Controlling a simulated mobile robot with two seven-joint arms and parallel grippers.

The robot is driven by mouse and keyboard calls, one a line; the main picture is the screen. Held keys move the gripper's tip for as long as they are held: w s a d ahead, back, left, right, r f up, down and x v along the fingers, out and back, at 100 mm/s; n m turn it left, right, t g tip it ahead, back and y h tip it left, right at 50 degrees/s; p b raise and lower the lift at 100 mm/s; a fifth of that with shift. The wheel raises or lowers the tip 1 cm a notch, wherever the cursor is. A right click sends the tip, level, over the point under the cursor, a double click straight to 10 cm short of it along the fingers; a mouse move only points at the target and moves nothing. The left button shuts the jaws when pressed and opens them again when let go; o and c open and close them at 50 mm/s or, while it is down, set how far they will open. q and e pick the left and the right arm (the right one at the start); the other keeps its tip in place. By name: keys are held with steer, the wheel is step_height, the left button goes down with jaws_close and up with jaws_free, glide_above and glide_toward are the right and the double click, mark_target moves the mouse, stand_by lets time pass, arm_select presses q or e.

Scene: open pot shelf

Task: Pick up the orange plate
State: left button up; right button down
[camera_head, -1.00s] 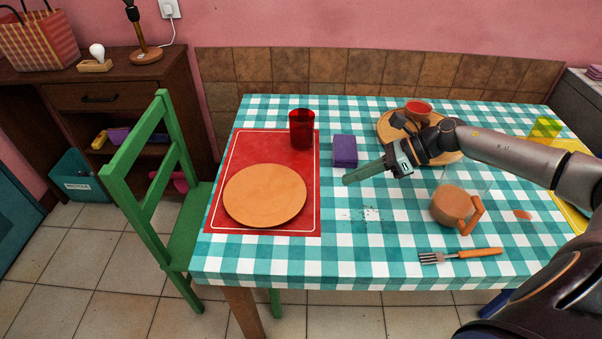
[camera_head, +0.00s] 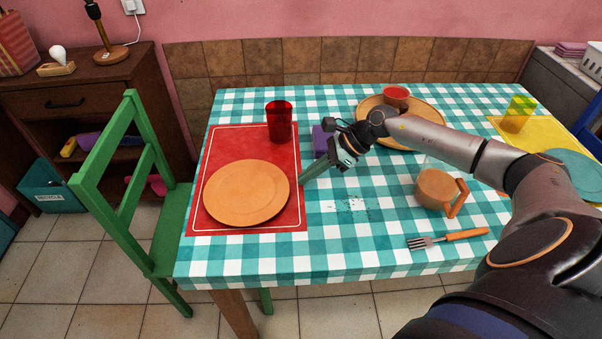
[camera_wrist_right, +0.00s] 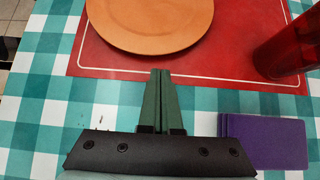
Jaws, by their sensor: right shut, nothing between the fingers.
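The orange plate (camera_head: 246,192) lies flat on a red placemat (camera_head: 298,222) at the left of the table. In the right wrist view the plate (camera_wrist_right: 150,22) is at the top, ahead of the fingers, cut off by the frame edge. My right gripper (camera_head: 303,183) is shut and empty, to the right of the plate near the placemat's right edge, apart from the plate. Its green fingertips (camera_wrist_right: 160,74) lie together in the right wrist view. My left gripper is not in view.
A red cup (camera_head: 279,122) stands on the placemat behind the plate. A purple sponge-like block (camera_head: 321,137) is beside my right gripper. A green chair (camera_head: 140,190) stands at the table's left.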

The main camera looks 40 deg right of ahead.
mark_target(255, 182)
steer(key=shift+w+a, duration=0.45)
steer(key=shift+a, duration=0.25)
steer(key=shift+a, duration=0.1)
steer(key=w+a, duration=0.1)
steer(key=a, duration=0.1)
steer(key=w+a, duration=0.2)
steer(key=a, duration=0.1)
steer(key=w+a+b, duration=0.1)
steer(key=w+a, duration=0.1)
steer(key=a, duration=0.1)
steer(key=shift+s+d+f, duration=0.1)
steer(key=shift+d, duration=0.05)
